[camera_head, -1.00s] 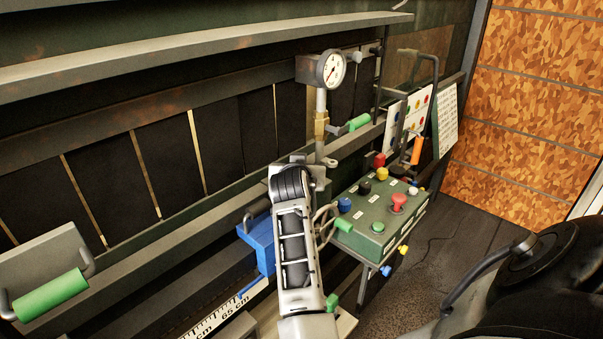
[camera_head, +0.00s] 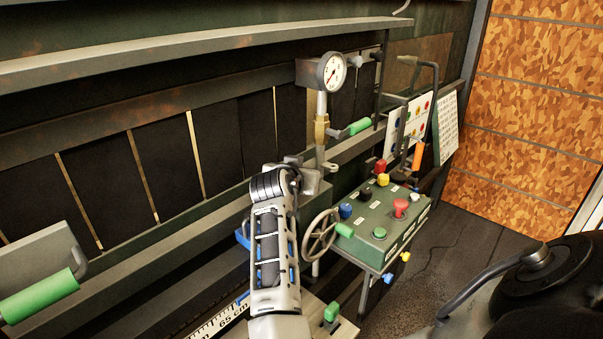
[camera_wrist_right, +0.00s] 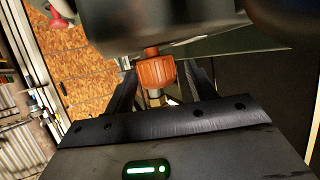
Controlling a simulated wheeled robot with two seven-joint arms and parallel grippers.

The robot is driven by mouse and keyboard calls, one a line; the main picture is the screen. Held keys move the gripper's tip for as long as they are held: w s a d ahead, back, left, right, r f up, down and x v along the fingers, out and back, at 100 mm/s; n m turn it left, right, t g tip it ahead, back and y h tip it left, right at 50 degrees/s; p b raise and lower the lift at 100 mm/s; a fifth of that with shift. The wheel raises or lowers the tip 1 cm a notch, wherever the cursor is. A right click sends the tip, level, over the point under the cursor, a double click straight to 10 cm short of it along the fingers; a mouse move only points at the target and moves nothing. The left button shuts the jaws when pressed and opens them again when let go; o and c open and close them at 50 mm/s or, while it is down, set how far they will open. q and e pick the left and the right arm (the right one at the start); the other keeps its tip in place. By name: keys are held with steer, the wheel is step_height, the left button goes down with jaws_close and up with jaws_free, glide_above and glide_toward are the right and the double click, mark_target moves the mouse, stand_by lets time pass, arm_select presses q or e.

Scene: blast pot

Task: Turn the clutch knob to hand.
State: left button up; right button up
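In the right wrist view an orange ribbed knob (camera_wrist_right: 156,73) on a brass-coloured stem sits between the two dark fingers of my right gripper (camera_wrist_right: 160,85). The fingers stand apart, one on each side of it. Whether they touch it cannot be told. I cannot tell whether this is the clutch knob. In the head view my right arm rises from the bottom centre towards the steel bracket under the brass fitting (camera_head: 321,130). The arm hides its own gripper and the knob there. My left gripper is not in view.
A green control box (camera_head: 385,225) with several coloured buttons and a handwheel (camera_head: 320,232) stand right of the arm. A pressure gauge (camera_head: 331,72) rises above the bracket. A green-handled lever (camera_head: 358,127) is behind. A green grip (camera_head: 40,297) is at lower left.

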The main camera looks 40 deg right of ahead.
step_height(320, 180, up, 3)
steer(key=shift+f, duration=0.1)
steer(key=s+a+r+b, duration=0.1)
steer(key=s+a+r, duration=0.8)
steer(key=s+r, duration=0.1)
steer(key=shift+s+b, duration=0.3)
steer(key=shift+s, duration=0.05)
steer(key=shift+r, duration=0.15)
